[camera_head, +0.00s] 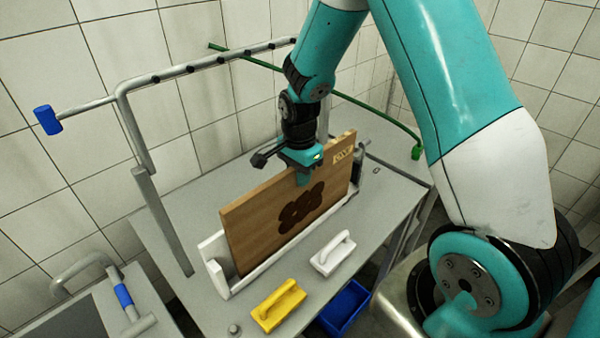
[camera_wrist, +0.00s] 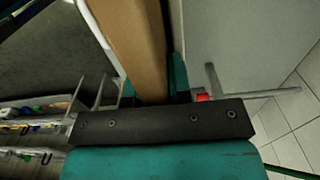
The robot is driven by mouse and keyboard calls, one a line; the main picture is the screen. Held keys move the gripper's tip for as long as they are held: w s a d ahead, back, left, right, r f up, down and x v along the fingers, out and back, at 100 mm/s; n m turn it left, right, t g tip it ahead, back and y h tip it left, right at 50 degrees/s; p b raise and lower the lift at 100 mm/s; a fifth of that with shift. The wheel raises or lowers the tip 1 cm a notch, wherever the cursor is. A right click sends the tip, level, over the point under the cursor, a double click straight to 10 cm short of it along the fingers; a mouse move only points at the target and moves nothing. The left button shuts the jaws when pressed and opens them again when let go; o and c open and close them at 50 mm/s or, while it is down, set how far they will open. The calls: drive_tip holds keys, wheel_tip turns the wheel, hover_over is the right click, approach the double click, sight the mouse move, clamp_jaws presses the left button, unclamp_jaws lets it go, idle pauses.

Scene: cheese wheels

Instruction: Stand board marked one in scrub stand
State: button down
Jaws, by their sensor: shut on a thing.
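The wooden board (camera_head: 262,222) stands on its long edge in the white scrub stand (camera_head: 215,262). It has a dark stain on its face and a pale label near its upper right corner, whose mark is too small to read. My gripper (camera_head: 303,172) is shut on the board's top edge, near the middle. In the wrist view the board's edge (camera_wrist: 138,45) runs between the two fingers (camera_wrist: 152,92). The stand's left end and part of its front show; the rest is hidden behind the board.
A yellow scrub brush (camera_head: 279,305) and a white one (camera_head: 333,253) lie on the grey table (camera_head: 185,215) in front of the stand. A metal rail (camera_head: 205,62) rises behind. A blue crate (camera_head: 345,308) sits below the table's front edge.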

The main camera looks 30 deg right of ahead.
drive_tip(key=c, duration=1)
unclamp_jaws()
drive_tip(key=shift+o, duration=0.2)
wheel_tip(320, 180, up, 18)
drive_tip(key=f+b, duration=0.1)
drive_tip(key=b, duration=0.2)
drive_tip(key=s+a+n+y, duration=0.2)
drive_tip(key=s+a+n, duration=0.6)
drive_tip(key=s+n, duration=0.3)
drive_tip(key=s+a+n+y, duration=0.2)
drive_tip(key=s+a+n, duration=0.7)
drive_tip(key=s+n, duration=0.3)
drive_tip(key=shift+r, duration=0.3)
